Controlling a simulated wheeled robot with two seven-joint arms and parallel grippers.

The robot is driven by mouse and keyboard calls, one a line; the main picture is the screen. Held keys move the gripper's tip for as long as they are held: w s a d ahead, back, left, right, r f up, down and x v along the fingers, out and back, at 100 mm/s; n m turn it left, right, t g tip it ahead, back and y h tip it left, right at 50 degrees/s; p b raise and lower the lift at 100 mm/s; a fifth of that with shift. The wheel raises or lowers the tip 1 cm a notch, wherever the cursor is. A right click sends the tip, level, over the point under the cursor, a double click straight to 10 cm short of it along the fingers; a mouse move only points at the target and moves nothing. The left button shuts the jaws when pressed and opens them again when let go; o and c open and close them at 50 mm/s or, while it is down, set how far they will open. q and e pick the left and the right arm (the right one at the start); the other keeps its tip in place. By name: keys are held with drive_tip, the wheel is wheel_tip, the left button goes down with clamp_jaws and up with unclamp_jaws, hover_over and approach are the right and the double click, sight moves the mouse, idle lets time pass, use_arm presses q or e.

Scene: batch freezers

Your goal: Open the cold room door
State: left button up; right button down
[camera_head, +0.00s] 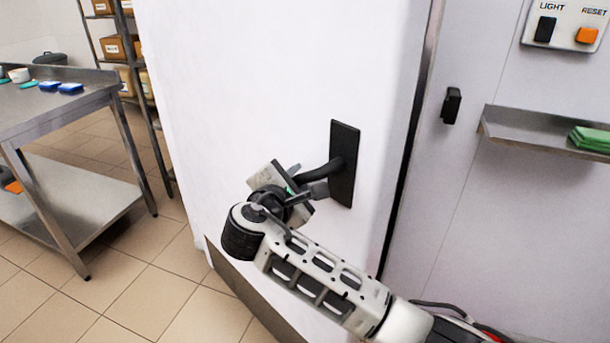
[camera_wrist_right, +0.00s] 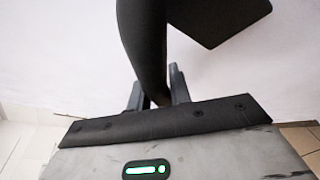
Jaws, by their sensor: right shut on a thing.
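The cold room door (camera_head: 270,60) is a large white slab with a grey strip along its bottom. A dark line runs down its right edge beside the wall; I cannot tell whether it is a gap. The black door handle (camera_head: 318,171) sticks out from a dark upright plate (camera_head: 345,150) near that edge. My right gripper (camera_head: 305,190) is shut on the handle. In the right wrist view the handle's curved bar (camera_wrist_right: 143,40) passes down between the two fingers (camera_wrist_right: 156,92). My left gripper is not in view.
Right of the door are a small black catch (camera_head: 451,105), a steel wall shelf (camera_head: 520,128) with green cloths and a switch panel (camera_head: 567,22). At left stand a steel table (camera_head: 60,105) and a rack of boxes (camera_head: 120,50). Tiled floor (camera_head: 150,290) is clear between table and door.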

drive_tip(key=c, duration=1.3)
unclamp_jaws()
drive_tip(key=shift+d, duration=0.1)
drive_tip(key=b+v, duration=0.1)
drive_tip(key=v, duration=1.5)
